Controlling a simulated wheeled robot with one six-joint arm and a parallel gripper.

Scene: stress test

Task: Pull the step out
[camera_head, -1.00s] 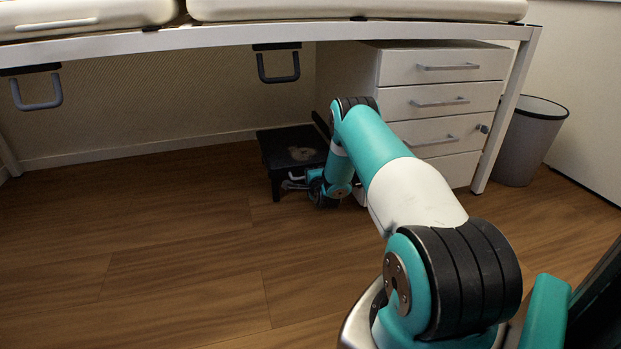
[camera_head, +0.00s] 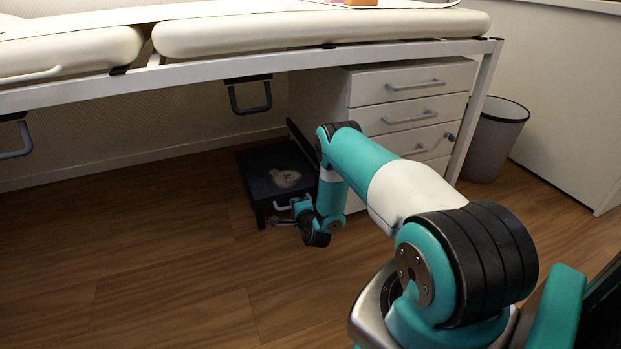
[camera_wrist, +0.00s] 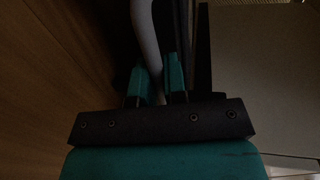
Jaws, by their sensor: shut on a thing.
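The step (camera_head: 262,163) is a low black stool with a worn pale patch on its top, standing on the wooden floor under the bed, left of the white drawers. A light grey handle (camera_head: 283,206) shows at its front edge. My gripper (camera_head: 290,212) is low at that front edge, partly hidden by my own wrist. In the wrist view my gripper (camera_wrist: 159,85) has its two teal fingers on either side of the pale grey handle (camera_wrist: 147,40), shut on it. The wrist view is dark, and the far part of the handle runs out of the picture.
A white drawer unit (camera_head: 412,84) stands close right of the step. The bed frame (camera_head: 200,74) passes above, with a hanging grey loop (camera_head: 251,97). A grey bin (camera_head: 492,145) stands at right. The floor (camera_head: 165,265) in front and left is clear.

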